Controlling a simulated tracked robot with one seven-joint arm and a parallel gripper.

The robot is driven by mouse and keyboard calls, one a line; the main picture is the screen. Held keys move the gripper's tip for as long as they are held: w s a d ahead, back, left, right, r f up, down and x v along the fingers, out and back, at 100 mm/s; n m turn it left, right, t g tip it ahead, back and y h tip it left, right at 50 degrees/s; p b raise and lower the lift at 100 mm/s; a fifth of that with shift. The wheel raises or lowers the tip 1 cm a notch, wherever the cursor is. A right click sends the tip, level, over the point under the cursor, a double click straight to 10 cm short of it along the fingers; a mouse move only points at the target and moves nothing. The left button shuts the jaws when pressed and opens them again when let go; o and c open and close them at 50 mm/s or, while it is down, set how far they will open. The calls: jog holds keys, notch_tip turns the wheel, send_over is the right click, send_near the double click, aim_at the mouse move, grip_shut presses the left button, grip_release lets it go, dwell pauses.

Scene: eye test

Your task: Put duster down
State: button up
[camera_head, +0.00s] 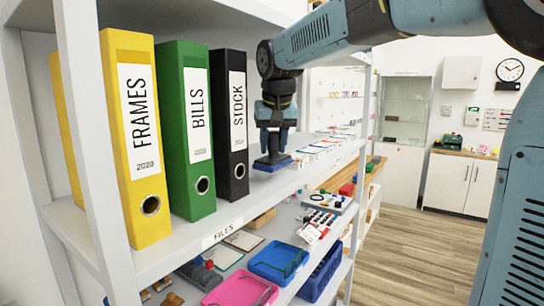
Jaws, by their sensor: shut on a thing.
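My gripper (274,140) points down over the upper shelf (245,198), to the right of the binders. It is shut on the duster (272,163), a small flat block, dark on top with a blue lower part. The duster is level and at or just above the shelf surface; I cannot tell if it touches. The fingers hide part of its top.
Yellow (140,140), green (190,135) and black (231,120) binders stand upright left of the gripper. Small flat items (318,149) lie farther along the shelf. Blue (278,262) and pink (240,289) trays sit below. Bare shelf lies in front of the duster.

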aim_at(273, 154)
jog(key=shift+w, duration=0.35)
jog(key=shift+f, duration=1.7)
jog(key=o, duration=0.9)
jog(key=shift+o, duration=0.2)
jog(key=shift+r, duration=0.1)
jog(key=v, duration=0.5)
jog(key=shift+s, duration=0.45)
jog(key=s+d, duration=0.1)
jog(key=s, duration=1)
jog(key=shift+d, duration=0.2)
